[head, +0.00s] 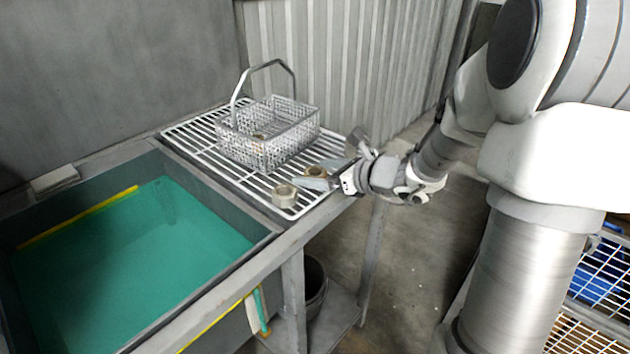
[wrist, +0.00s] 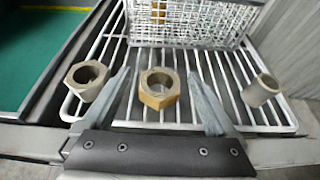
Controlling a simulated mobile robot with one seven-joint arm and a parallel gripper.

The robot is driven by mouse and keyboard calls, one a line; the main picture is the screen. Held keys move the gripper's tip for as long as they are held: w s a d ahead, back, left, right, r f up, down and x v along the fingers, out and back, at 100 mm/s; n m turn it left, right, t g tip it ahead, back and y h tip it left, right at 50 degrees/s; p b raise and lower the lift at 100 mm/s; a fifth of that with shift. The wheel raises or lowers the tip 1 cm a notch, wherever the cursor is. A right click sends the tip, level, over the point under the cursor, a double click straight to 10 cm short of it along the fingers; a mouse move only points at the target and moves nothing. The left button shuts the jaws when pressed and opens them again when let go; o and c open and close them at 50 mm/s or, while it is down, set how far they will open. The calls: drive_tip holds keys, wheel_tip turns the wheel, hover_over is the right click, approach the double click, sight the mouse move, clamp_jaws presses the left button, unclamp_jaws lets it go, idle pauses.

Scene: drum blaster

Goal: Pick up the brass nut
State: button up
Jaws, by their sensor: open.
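The brass nut (wrist: 159,98) is a hexagonal, yellowish nut with a round hole, lying flat on the white wire rack (head: 190,131). In the head view the brass nut (head: 315,170) is partly hidden by my gripper (head: 324,173). In the wrist view my gripper (wrist: 159,74) is open, with one finger on each side of the nut. A gap shows between the nut and each finger, so it is not held. The fingers reach in low from the rack's front edge; their exact height is hard to tell.
A grey hex nut (wrist: 87,76) lies left of the fingers and a grey cylindrical sleeve (wrist: 261,91) to the right. A wire basket (head: 291,137) with a raised handle stands behind, holding a brass-coloured part (wrist: 158,12). A tank of green liquid (head: 130,250) is at left.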

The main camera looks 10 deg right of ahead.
drive_tip(key=shift+w+a+f, duration=0.15)
drive_tip(key=shift+w+a, duration=0.1)
drive_tip(key=shift+w, duration=0.05)
drive_tip(key=shift+c, duration=0.3)
clamp_jaws()
